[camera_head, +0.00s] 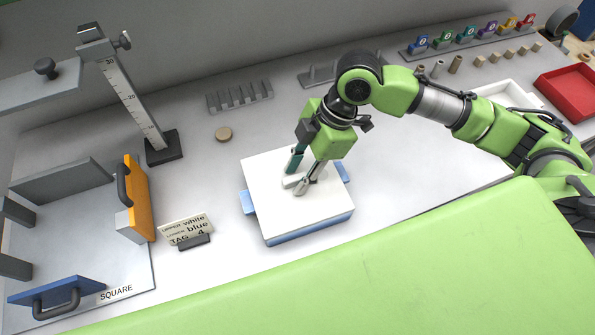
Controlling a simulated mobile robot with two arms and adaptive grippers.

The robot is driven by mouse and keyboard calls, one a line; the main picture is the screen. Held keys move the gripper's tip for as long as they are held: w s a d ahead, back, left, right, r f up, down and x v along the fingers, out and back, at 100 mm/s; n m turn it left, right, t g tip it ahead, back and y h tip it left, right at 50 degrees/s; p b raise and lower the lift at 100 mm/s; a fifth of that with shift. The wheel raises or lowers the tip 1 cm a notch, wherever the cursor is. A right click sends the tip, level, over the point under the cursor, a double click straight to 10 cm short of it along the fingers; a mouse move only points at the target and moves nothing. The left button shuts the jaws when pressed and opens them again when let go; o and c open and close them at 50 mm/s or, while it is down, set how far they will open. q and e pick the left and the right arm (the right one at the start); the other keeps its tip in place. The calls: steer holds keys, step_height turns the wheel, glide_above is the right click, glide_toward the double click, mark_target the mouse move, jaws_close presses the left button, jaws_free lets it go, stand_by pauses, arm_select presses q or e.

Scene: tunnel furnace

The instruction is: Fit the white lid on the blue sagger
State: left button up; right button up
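The white lid (276,207) is a square slab with a small raised grip (291,182) on top. It lies over the blue sagger (312,229), whose front wall and side lugs show beneath it. The lid looks roughly square with the sagger; whether it is fully seated I cannot tell. My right gripper (295,178) points down at the middle of the lid, its fingers on both sides of the raised grip and apparently closed on it. My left gripper is not in view.
A card (187,230) reading upper white, lower blue, tag 4 stands left of the sagger. A height gauge (133,105), an orange handled plate (137,198) and a blue handled plate (57,291) are farther left. Coloured tags (466,35) and a red tray (570,92) are at the right.

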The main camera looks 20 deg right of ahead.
steer(key=v, duration=1.1)
steer(key=shift+r, duration=0.35)
steer(key=shift+d, duration=0.15)
